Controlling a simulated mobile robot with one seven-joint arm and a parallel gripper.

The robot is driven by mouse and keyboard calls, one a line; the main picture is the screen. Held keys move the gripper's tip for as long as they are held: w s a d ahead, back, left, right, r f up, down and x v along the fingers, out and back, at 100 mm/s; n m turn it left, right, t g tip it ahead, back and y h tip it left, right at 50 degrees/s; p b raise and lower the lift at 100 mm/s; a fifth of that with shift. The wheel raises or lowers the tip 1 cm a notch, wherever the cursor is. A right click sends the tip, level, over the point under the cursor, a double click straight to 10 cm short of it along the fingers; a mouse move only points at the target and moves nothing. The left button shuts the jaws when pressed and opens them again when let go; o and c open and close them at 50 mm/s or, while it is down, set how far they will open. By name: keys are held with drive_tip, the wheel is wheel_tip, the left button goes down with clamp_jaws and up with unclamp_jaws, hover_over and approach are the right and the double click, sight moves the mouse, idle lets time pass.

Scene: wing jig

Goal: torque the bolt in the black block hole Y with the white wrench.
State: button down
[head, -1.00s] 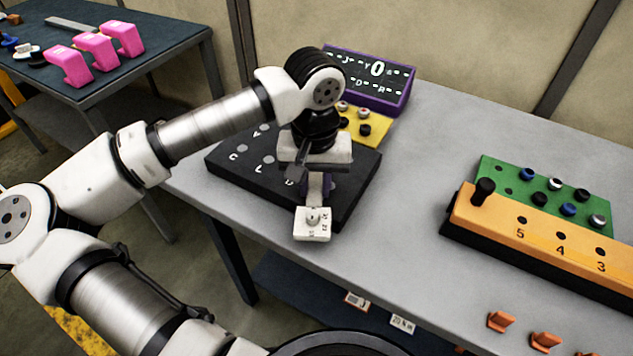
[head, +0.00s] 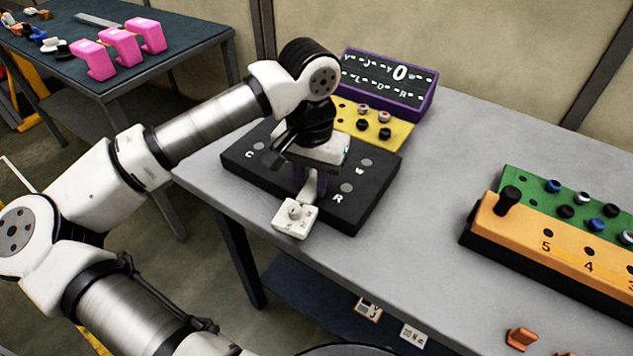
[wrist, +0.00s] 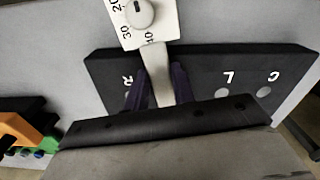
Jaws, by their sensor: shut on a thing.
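The white wrench (head: 295,218) has a square head with a dial and numbers. It projects past the front edge of the black block (head: 352,213). My gripper (head: 308,182) is over the block, its purple fingers shut on the wrench's handle. In the wrist view the handle (wrist: 155,70) runs between the fingers (wrist: 158,88), with the dial head at the top. The letters C, L and R show on the block (wrist: 200,65). Hole Y and its bolt are not visible; my gripper and wrist cover the block's middle. I cannot tell whether the wrench engages a bolt.
A purple-framed letter display (head: 390,83) stands behind the block, beside a yellow plate (head: 372,128) with several bolts. An orange block (head: 545,240) and a green block (head: 535,184) are at right. Bare grey table lies between. A dark table (head: 150,60) with pink pieces is at back left.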

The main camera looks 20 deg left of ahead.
drive_tip(key=shift+a+f+m, duration=0.1)
drive_tip(key=shift+a+m, duration=0.2)
drive_tip(key=shift+a, duration=0.05)
drive_tip(key=shift+d, duration=0.1)
drive_tip(key=shift+b, duration=0.4)
drive_tip(key=shift+r, duration=0.25)
